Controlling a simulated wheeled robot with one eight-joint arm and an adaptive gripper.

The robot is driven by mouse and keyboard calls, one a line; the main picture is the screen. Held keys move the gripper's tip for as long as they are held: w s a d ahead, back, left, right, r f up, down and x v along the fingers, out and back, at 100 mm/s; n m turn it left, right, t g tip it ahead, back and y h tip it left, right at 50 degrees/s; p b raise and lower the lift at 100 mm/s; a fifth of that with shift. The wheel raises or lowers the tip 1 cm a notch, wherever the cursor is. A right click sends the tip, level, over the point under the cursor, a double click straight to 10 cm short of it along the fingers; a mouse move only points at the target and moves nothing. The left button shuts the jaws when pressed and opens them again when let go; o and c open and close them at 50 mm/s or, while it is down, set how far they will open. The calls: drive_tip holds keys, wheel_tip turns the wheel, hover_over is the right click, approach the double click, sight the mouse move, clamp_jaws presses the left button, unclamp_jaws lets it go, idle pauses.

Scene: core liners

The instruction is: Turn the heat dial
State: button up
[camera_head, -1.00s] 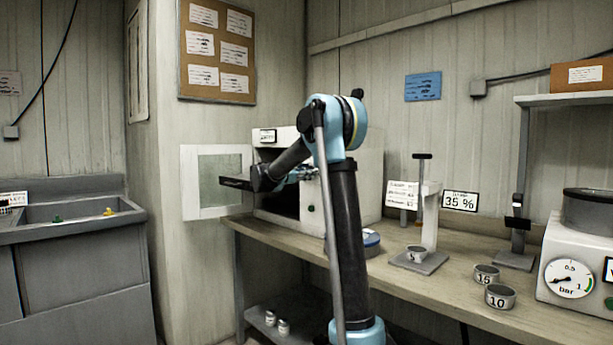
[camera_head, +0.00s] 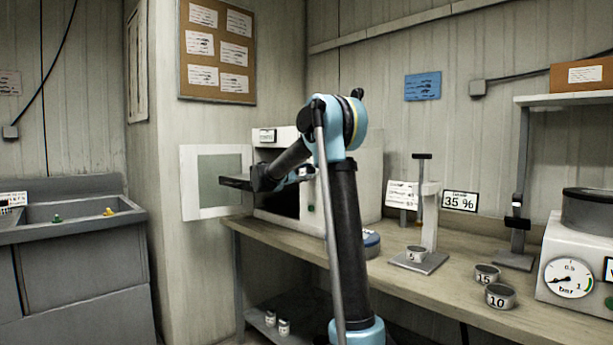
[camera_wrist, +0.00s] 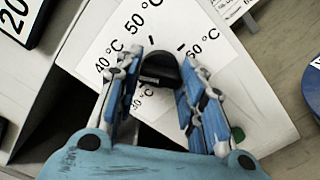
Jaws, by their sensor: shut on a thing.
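The heat dial (camera_wrist: 158,72) is a black round knob on a white scale plate (camera_wrist: 110,40) marked 30, 40, 50 and 60 °C. It shows in the wrist view between the two blue fingers of my gripper (camera_wrist: 158,85), which is shut on it. In the head view my arm reaches to the front of the white oven (camera_head: 350,185), whose door (camera_head: 190,190) stands open to the left. There my gripper and the dial are mostly hidden behind my arm.
A wooden bench (camera_head: 450,275) runs to the right with a stand (camera_head: 432,225), numbered tins (camera_head: 500,296) and a pressure gauge (camera_head: 569,278). A sink (camera_head: 75,210) is at the left. A green button (camera_wrist: 237,133) lies right of the dial.

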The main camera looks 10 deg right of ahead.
drive_tip(key=shift+a, duration=0.1)
drive_tip(key=o, duration=1)
drive_tip(key=shift+o, duration=0.2)
drive_tip(key=v, duration=1.2)
drive_tip(key=shift+w+f, duration=0.1)
